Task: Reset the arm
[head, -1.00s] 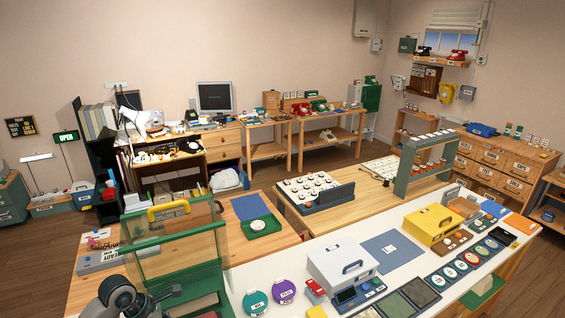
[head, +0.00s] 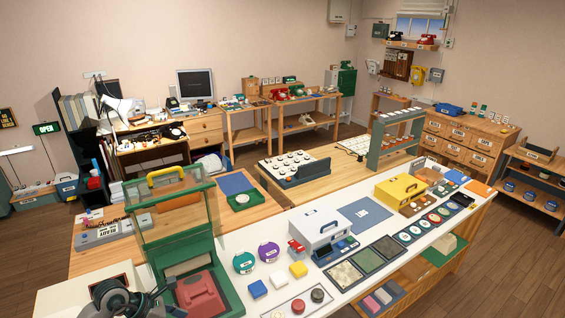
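A dark grey part of my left arm shows at the bottom left of the head view, in front of a green-framed glass case. My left gripper (head: 158,300) is a small dark shape at its right end, beside the case's green base; its fingers are too small and overlapped to read. I see nothing clearly held in it. My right arm and gripper are outside the view.
The green-framed case (head: 214,207) with a yellow handle stands close by my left arm, with a red block (head: 200,293) at its base. The white bench (head: 350,268) carries a grey box (head: 320,232), a yellow box (head: 401,189) and round dials. Wooden floor is open at right.

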